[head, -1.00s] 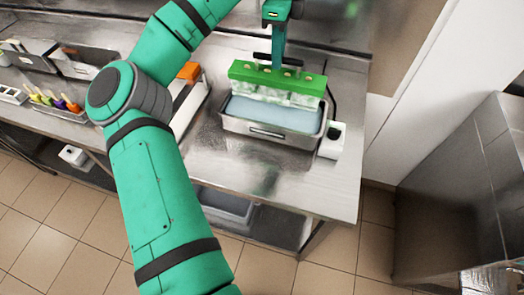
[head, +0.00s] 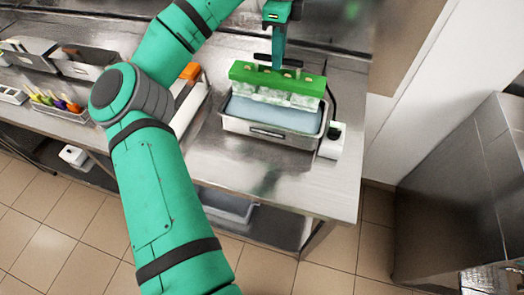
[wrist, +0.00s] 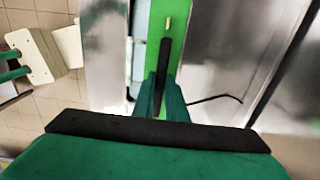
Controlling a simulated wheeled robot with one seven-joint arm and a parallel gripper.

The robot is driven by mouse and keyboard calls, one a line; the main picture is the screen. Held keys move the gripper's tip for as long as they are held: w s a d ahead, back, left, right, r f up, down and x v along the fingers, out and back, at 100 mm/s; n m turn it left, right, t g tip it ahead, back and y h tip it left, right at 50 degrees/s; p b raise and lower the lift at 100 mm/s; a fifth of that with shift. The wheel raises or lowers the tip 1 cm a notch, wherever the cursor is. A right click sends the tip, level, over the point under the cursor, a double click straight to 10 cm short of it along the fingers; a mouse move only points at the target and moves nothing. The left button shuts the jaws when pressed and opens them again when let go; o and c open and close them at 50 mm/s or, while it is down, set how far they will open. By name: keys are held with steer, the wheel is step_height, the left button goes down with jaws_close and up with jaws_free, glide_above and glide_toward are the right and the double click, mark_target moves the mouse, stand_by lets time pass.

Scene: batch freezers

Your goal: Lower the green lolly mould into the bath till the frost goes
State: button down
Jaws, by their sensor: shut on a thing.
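The green lolly mould (head: 285,79) has a green top plate with a row of pale, whitish cells beneath it. It is held level over the steel bath (head: 262,141), which holds pale blue liquid. The lower ends of the cells are at or close to the liquid; I cannot tell how deep they are. My gripper (head: 277,62) is shut on the mould's dark handle, above the plate. In the wrist view my gripper (wrist: 160,103) straddles the black handle (wrist: 161,78), with the green plate (wrist: 178,28) behind it.
A white box with a black knob (head: 331,141) stands at the bath's right corner. An orange-topped item (head: 190,72) lies left of the bath. A rack of coloured lollies (head: 55,101) is at the far left. The counter in front of the bath is clear.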

mark_target(275, 91)
steer(key=shift+f, duration=0.1)
stand_by(0.6)
steer(key=shift+f, duration=4.75)
stand_by(2.5)
